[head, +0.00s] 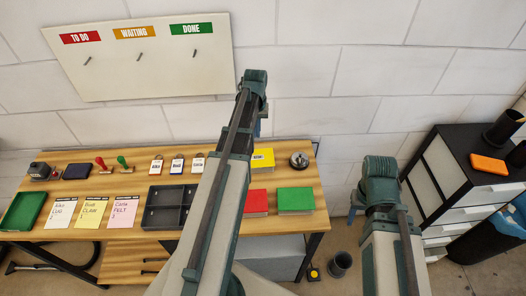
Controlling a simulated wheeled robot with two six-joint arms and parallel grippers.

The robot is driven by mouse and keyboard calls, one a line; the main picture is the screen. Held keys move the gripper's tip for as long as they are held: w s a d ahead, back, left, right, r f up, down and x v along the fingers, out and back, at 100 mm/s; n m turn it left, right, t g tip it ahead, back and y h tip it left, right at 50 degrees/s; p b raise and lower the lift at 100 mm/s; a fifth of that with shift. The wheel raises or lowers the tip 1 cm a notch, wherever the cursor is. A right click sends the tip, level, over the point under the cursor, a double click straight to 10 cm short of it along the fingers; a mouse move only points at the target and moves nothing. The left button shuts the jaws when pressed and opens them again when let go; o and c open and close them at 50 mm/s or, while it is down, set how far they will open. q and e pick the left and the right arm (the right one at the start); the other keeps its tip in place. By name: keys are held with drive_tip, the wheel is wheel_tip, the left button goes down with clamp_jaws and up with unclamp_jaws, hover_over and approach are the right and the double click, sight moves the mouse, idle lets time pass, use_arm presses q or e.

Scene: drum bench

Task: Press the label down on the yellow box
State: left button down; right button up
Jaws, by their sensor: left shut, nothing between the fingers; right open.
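The yellow box (263,159) sits on the wooden bench, just right of my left arm, which hides its left part. Small dark marks show on it, but I cannot make out the label's edges or whether it lies flat. My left gripper (263,127) shows only partly behind its arm, above and behind the yellow box in the picture; it is shut and empty. My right gripper (354,207) is mostly hidden by its arm, right of the bench; it is open and away from the box.
A red box (257,202) and a green box (295,201) sit in front of the yellow box. A round metal object (299,160) stands to its right. A dark divided tray (168,208), note cards and stamps lie left. A drawer cabinet (450,185) stands at right.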

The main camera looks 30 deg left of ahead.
use_arm(q)
drive_tip(key=shift+f, duration=0.1)
drive_tip(key=b, duration=0.8)
hover_over(257, 157)
wheel_tip(257, 157, down, 7)
drive_tip(key=shift+d+f, duration=0.1)
drive_tip(key=shift+f, duration=0.1)
drive_tip(key=shift+f+b, duration=2.05)
drive_tip(key=shift+f, duration=0.15)
idle(1.8)
drive_tip(key=shift+r+p, duration=0.35)
idle(0.5)
drive_tip(key=shift+r+p, duration=0.3)
drive_tip(key=shift+r, duration=0.1)
wheel_tip(257, 157, up, 5)
drive_tip(key=p, duration=0.5)
idle(0.4)
